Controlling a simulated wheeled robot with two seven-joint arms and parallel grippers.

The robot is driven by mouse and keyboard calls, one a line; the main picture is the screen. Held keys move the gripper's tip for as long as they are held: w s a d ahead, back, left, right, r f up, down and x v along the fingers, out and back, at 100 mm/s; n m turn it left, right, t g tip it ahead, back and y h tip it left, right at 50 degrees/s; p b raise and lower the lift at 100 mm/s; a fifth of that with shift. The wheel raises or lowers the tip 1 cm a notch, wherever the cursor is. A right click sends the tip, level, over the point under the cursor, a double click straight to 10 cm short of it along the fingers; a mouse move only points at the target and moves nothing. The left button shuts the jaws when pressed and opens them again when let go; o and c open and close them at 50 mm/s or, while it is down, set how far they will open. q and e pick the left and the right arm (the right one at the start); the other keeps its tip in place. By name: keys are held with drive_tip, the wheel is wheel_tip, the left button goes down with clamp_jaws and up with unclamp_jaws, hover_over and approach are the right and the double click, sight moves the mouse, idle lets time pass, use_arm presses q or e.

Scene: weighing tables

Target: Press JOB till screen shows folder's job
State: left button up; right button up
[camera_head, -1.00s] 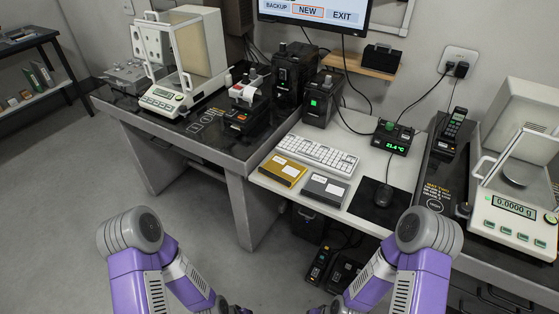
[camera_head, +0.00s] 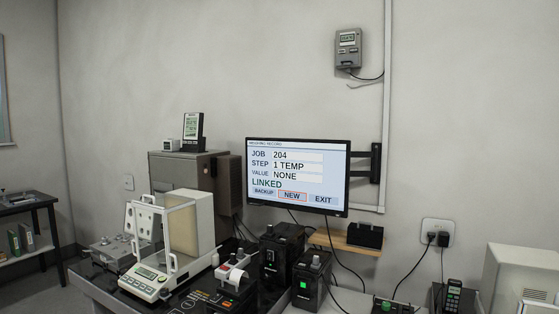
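The wall screen (camera_head: 297,176) reads JOB 204, STEP 1 TEMP, VALUE NONE and LINKED. Along its bottom are BACKUP, NEW (camera_head: 292,196) and EXIT, with NEW outlined in red. JOB shows here as a line of text on the screen; I cannot make out a physical key marked JOB. Upright binders (camera_head: 26,238) stand on a shelf at the far left, with no readable job number. I cannot tell whether one of them is the task's folder. Neither of my grippers is in this view.
A balance with a glass shield (camera_head: 165,245) stands on the left table, beside a small printer (camera_head: 233,279). Black boxes (camera_head: 282,255) stand below the screen. A small wooden shelf (camera_head: 345,243) holds a black box. A handset (camera_head: 453,295) is at the lower right.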

idle(0.4)
clamp_jaws()
idle(1.5)
